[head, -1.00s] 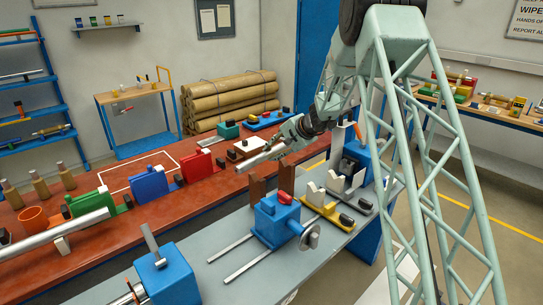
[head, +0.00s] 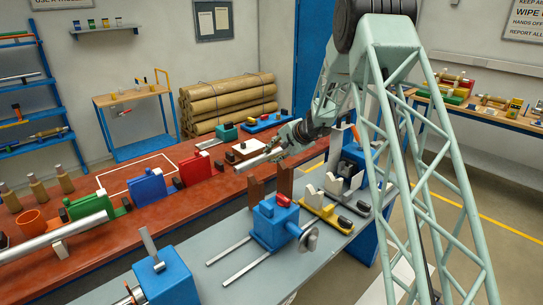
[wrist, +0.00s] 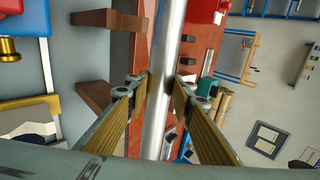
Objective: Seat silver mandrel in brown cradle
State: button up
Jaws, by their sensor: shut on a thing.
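The silver mandrel (head: 258,160) is a smooth bright bar held level or nearly so in my gripper (head: 288,147). In the wrist view the mandrel (wrist: 164,50) runs up the middle between both fingers (wrist: 159,85), which are closed on its sides. The brown cradle (head: 256,192) has two upright brown supports on the grey bench. In the head view the mandrel appears above and just behind the cradle tops, apart from them. In the wrist view the brown supports (wrist: 110,20) lie left of the mandrel. The mandrel's far end runs out of the wrist view.
A blue unit with a red block (head: 275,222) and two rails stands in front of the cradle. A yellow-based stand (head: 320,212) is to its right. Red, blue and green fixtures line the red bench (head: 110,240) behind. Another silver bar (head: 55,240) lies at left.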

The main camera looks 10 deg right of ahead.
jog(key=shift+b, duration=0.55)
notch_tip(320, 180, down, 8)
jog(key=b, duration=1)
dwell(0.7)
jog(key=shift+f+b, duration=0.45)
jog(key=shift+b, duration=0.4)
dwell(1.4)
jog(key=o, duration=1.2)
jog(key=shift+o, duration=0.3)
jog(key=v, duration=1.2)
